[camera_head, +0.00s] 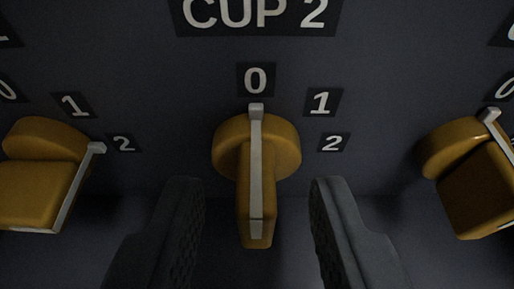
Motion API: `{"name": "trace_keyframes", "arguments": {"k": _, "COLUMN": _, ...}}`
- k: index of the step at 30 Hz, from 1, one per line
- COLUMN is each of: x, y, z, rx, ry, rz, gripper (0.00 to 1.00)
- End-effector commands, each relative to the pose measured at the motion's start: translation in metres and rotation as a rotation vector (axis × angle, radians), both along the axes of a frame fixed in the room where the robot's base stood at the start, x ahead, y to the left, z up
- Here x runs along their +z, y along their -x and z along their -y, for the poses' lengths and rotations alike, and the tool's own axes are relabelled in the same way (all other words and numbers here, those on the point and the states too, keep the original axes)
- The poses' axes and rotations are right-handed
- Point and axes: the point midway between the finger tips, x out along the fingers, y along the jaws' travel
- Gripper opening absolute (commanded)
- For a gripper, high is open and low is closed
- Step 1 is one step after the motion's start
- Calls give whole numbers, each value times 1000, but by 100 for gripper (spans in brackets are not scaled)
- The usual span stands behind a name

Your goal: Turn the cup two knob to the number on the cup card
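The cup two knob (243,190) is yellow with a light pointer strip along its bar. It sits in the middle of the view under the "CUP 2" label (256,14). Its pointer aims straight up at the 0 mark (255,80). The 1 mark (322,102) and the 2 mark (333,142) lie to its right. My gripper (257,185) is open, with one dark finger on each side of the knob's bar and gaps between. Nothing is held. The cup card is not in view.
Another yellow knob (40,190) stands at the left, its pointer towards its 2 mark (123,143). A third yellow knob (475,185) stands at the right, its pointer near a 0 mark (504,88).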

Motion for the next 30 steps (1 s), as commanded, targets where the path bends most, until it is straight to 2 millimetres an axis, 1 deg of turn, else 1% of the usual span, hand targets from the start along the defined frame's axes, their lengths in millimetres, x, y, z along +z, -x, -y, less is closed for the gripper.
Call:
{"name": "trace_keyframes", "arguments": {"k": 1, "x": -2, "y": -4, "z": 0, "rx": 2, "ry": 1, "rz": 3, "gripper": 35}}
{"name": "trace_keyframes", "arguments": {"k": 5, "x": -3, "y": -11, "z": 0, "rx": 2, "ry": 1, "rz": 5, "gripper": 35}}
{"name": "trace_keyframes", "arguments": {"k": 14, "x": -3, "y": -12, "z": 0, "rx": 1, "ry": 0, "rz": 3, "gripper": 35}}
{"name": "trace_keyframes", "arguments": {"k": 15, "x": -3, "y": -12, "z": 0, "rx": 1, "ry": 1, "rz": 3, "gripper": 32}}
{"name": "trace_keyframes", "arguments": {"k": 17, "x": -4, "y": -12, "z": 0, "rx": 1, "ry": 1, "rz": 2, "gripper": 15}}
{"name": "trace_keyframes", "arguments": {"k": 18, "x": -3, "y": -12, "z": 0, "rx": 1, "ry": 1, "rz": 3, "gripper": 4}}
{"name": "trace_keyframes", "arguments": {"k": 19, "x": -4, "y": -12, "z": -1, "rx": 1, "ry": 1, "rz": 2, "gripper": 0}}
{"name": "trace_keyframes", "arguments": {"k": 30, "x": -4, "y": -11, "z": 0, "rx": 1, "ry": -26, "rz": 1, "gripper": 0}}
